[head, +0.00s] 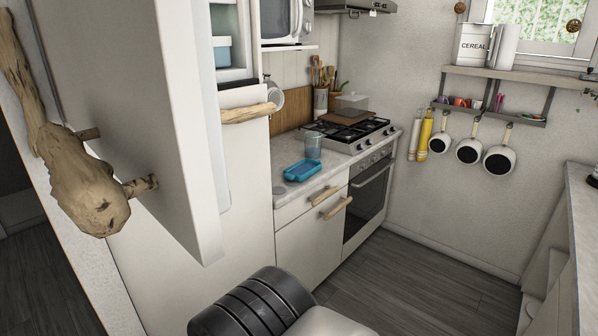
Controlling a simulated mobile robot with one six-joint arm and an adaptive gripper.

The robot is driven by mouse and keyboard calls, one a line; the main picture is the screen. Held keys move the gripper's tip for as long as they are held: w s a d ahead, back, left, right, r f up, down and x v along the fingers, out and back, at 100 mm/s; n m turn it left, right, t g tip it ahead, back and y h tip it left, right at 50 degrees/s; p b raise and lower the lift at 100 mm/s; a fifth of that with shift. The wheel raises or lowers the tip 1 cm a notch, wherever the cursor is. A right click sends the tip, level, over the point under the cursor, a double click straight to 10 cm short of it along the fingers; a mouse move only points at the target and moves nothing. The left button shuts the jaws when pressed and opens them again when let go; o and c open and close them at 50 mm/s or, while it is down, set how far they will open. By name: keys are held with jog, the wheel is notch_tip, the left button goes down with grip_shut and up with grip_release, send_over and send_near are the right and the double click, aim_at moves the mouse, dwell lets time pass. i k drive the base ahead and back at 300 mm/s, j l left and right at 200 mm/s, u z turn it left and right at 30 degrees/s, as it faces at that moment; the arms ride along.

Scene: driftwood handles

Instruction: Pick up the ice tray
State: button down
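A blue tray (303,171), which looks like the ice tray, lies flat on the light counter (330,170) left of the stove. It stands apart from the clear cup (313,145) just behind it. Nothing covers it in this view. Part of my own arm, dark and ribbed, shows at the bottom middle, well in front of the counter. My gripper is not in view, so its state and its distance from the tray cannot be seen.
A large white door (135,90) with a driftwood handle (85,190) stands open at the left, close to me. A cabinet compartment behind it holds blue containers (221,52). A gas stove (350,132) is right of the tray. The dark floor (430,285) at the right is clear.

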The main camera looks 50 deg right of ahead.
aim_at(300, 171)
jog(key=l+z, duration=0.15)
jog(key=l, duration=0.6)
jog(key=i+l+z, duration=0.25)
jog(key=i+l, duration=0.15)
jog(key=i+l+z, duration=0.3)
jog(key=i+z, duration=0.5)
jog(key=i, duration=0.45)
